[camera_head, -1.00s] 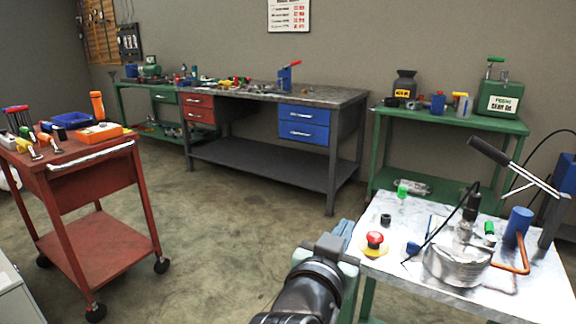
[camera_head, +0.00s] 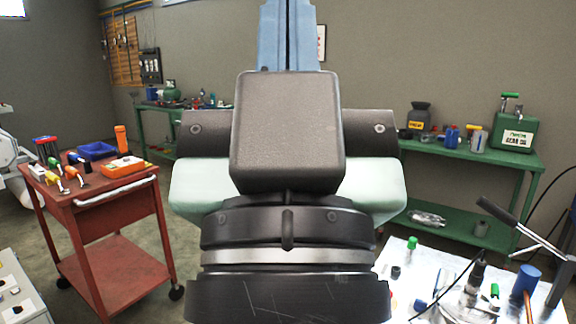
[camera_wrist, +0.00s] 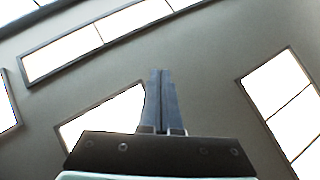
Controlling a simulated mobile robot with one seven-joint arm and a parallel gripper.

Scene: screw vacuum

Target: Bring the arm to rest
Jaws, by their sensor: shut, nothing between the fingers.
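My gripper (camera_head: 287,30) is raised upright in front of the head camera, with its blue-grey fingers pointing up and together. It is shut and empty. In the wrist view my gripper (camera_wrist: 160,85) also shows its fingers closed, with only a wall and bright windows (camera_wrist: 110,115) behind it. My wrist and gripper body fill the middle of the head view and hide the workbench behind them. The gripper touches nothing.
A red cart (camera_head: 110,215) with tools stands at left. A white-topped table (camera_head: 400,300) with a blue cylinder (camera_head: 527,280) and a black-handled lever is at lower right. A green bench (camera_head: 465,235) stands behind it. Open floor shows beside the cart.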

